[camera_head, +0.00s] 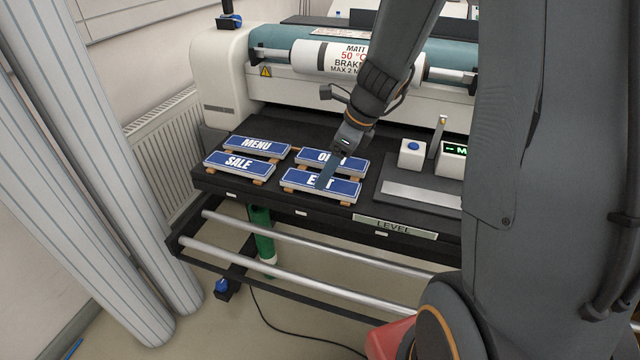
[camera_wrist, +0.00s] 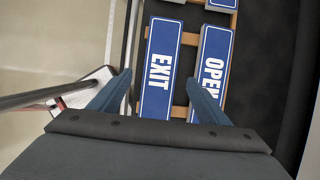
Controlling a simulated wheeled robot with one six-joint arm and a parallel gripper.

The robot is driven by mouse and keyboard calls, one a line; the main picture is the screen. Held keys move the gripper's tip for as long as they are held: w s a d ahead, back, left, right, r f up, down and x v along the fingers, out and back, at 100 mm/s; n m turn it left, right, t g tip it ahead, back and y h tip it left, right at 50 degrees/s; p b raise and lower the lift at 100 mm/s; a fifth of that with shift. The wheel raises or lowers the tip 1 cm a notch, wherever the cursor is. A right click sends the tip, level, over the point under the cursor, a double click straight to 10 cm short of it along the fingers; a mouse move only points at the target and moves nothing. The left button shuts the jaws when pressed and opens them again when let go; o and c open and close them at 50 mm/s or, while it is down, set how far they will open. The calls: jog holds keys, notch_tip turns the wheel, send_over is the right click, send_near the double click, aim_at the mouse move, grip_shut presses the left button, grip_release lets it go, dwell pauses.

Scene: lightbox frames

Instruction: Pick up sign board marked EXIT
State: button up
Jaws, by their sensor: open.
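The EXIT sign board (camera_head: 345,190) is a blue plate with white letters and a pale edge. It lies flat on small wooden supports at the front of the dark machine table. In the wrist view the EXIT sign board (camera_wrist: 160,60) lies between and beyond my fingers, which are apart. My gripper (camera_head: 328,182) is over the sign and hides part of its lettering. In the wrist view my gripper (camera_wrist: 158,92) is open, with one blue finger on each side of the sign. The right finger is close to the OPEN sign's edge. Contact cannot be told.
The OPEN sign (camera_head: 325,158) is just behind the EXIT sign. The MENU sign (camera_head: 257,144) and SALE sign (camera_head: 238,163) lie to the left. A laminator roll (camera_head: 318,58) is behind. Metal rails (camera_head: 330,249) run below the front edge.

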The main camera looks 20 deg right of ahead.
jog(key=shift+x, duration=1.9)
jog(key=shift+c, duration=0.4)
jog(key=c, duration=1.1)
jog(key=shift+r, duration=0.1)
